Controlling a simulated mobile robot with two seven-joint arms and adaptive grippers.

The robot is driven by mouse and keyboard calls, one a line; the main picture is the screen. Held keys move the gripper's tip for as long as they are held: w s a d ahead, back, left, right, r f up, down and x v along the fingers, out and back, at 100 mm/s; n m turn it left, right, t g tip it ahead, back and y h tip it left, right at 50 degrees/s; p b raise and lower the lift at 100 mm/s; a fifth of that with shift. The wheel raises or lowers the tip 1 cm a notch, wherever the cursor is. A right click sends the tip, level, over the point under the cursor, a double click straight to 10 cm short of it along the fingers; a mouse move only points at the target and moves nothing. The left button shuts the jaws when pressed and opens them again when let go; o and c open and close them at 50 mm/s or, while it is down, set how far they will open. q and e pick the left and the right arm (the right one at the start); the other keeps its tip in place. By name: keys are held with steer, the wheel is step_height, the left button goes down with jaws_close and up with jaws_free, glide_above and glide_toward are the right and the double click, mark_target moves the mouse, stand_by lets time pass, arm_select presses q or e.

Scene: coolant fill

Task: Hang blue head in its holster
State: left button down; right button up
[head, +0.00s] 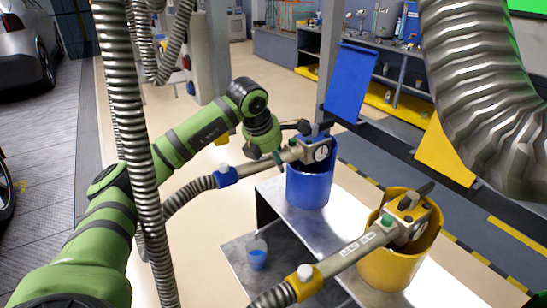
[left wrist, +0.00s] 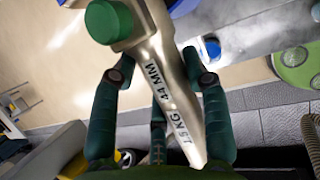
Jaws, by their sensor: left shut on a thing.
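The blue head is a metal fill head (head: 316,151) with a gauge, a blue collar (head: 226,175) and a ribbed grey hose trailing left. Its front end is over the mouth of the blue holster (head: 310,188), a blue bucket on the metal bench. I cannot tell how deep its nose is inside. My left gripper (head: 280,156) is shut on the head's handle, left of the holster. In the left wrist view the fingers (left wrist: 158,85) straddle the metal handle (left wrist: 168,85), marked "44 MM", with a green button above. My right gripper is not in view.
A yellow head (head: 405,215) rests in a yellow holster (head: 395,268) at the right. A small blue cup (head: 257,256) stands on a lower shelf (head: 235,262). A large ribbed duct (head: 480,90) hangs at the right, and a ribbed hose (head: 130,150) hangs across my left arm.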

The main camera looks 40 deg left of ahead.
arm_select(q)
steer(key=shift+f+b, duration=0.45)
steer(key=shift+f, duration=0.25)
steer(key=c, duration=0.5)
jaws_free()
steer(key=shift+c, duration=0.2)
steer(key=shift+s+f, duration=0.15)
steer(key=shift+f, duration=0.2)
steer(key=v, duration=1.2)
steer(key=shift+r, duration=0.3)
